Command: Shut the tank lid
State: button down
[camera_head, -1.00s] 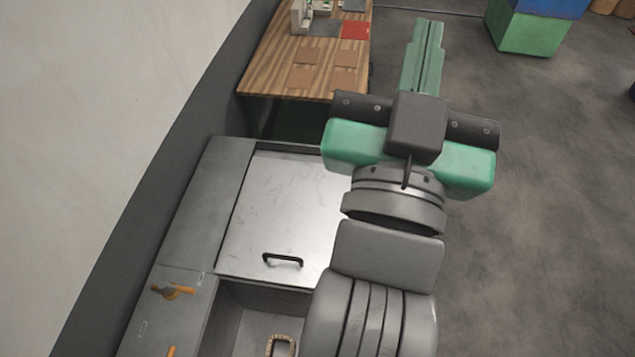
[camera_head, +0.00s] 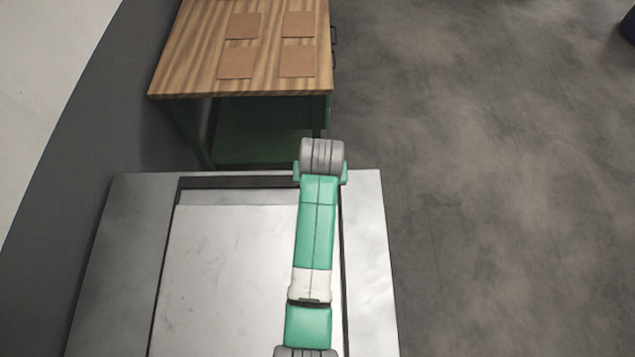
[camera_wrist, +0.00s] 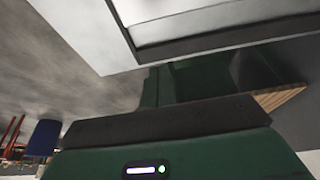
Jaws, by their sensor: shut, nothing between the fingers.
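The tank lid (camera_head: 220,290) is a flat silver plate lying level in the grey tank frame (camera_head: 120,265) in the head view. Its front part and handle are outside that view. A dark slot (camera_head: 240,182) runs along the frame behind the lid. My arm reaches across the right part of the lid, hiding some of it. My gripper's fingers do not show in either current view, so I cannot see whether they touch the lid. The wrist view shows a pale metal edge (camera_wrist: 190,22) at the top, which looks like part of the tank.
A wooden workbench (camera_head: 190,82) with several brown squares stands behind the tank. A dark wall lies along the left. Open concrete floor (camera_head: 480,180) is on the right. A blue object (camera_wrist: 43,138) stands far off in the wrist view.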

jog(key=b+x, duration=0.3)
jog(key=x, duration=0.7)
jog(key=s, duration=0.1)
jog(key=s+p, duration=0.1)
jog(key=shift+s+r, duration=0.25)
jog(key=shift+s, duration=0.05)
jog(key=shift+s+d, duration=0.15)
jog(key=shift+s, duration=0.5)
